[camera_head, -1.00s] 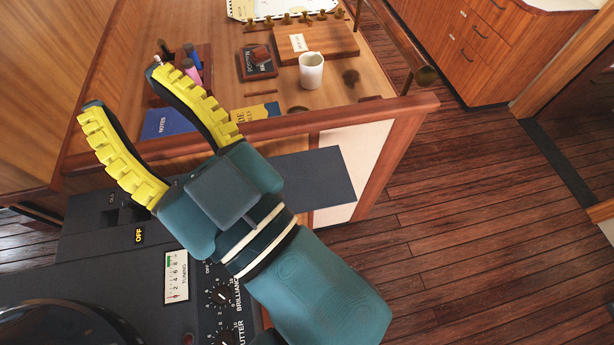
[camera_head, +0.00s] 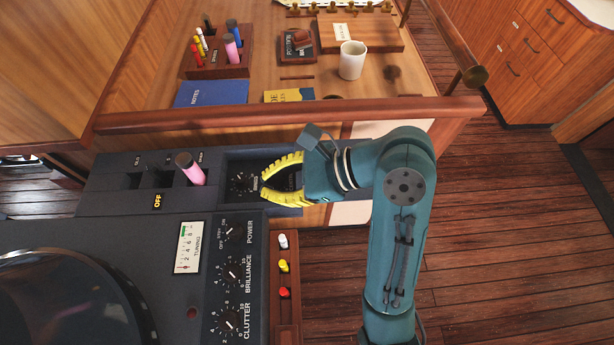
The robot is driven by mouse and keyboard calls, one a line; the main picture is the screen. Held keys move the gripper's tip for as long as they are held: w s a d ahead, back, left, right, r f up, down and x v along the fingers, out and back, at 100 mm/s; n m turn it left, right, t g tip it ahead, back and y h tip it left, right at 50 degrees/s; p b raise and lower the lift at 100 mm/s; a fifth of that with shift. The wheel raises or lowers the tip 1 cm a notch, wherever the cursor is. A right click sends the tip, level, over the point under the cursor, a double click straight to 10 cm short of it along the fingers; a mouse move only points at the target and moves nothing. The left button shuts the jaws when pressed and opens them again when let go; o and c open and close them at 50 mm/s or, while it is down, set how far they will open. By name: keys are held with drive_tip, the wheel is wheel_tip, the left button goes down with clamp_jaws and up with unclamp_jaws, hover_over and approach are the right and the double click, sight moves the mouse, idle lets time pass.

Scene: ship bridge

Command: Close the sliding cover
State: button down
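The radar console's dark recessed panel (camera_head: 262,153) is at the centre of the view, with a round knob (camera_head: 241,184) uncovered on its left side. My gripper (camera_head: 263,188) reaches in from the right, low over the panel's right part. Its yellow fingers bow around a dark area, and their tips come close together just right of the knob. I cannot tell whether they hold anything. The sliding cover is not clearly distinguishable from the dark panel; my fingers and wrist hide much of that area, so its exact position is unclear.
A wooden ledge (camera_head: 290,112) runs behind. The desk holds a white mug (camera_head: 352,60), a blue notes book (camera_head: 211,93) and a pen holder (camera_head: 217,66).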

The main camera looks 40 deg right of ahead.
drive_tip(key=s+d+f+m+t+h+b, duration=0.25)
drive_tip(key=s+d+m, duration=0.35)
drive_tip(key=s+d, duration=0.85)
drive_tip(key=shift+h, duration=0.35)
drive_tip(key=p+x, duration=0.1)
drive_tip(key=x, duration=0.4)
drive_tip(key=w+d+r+x, duration=0.1)
drive_tip(key=x, duration=0.4)
drive_tip(key=d+p+x, duration=0.1)
drive_tip(key=x, duration=0.4)
drive_tip(key=shift+w+r+p, duration=0.2)
drive_tip(key=shift+w+p, duration=0.1)
drive_tip(key=shift+p, duration=0.05)
drive_tip(key=shift+w, duration=0.1)
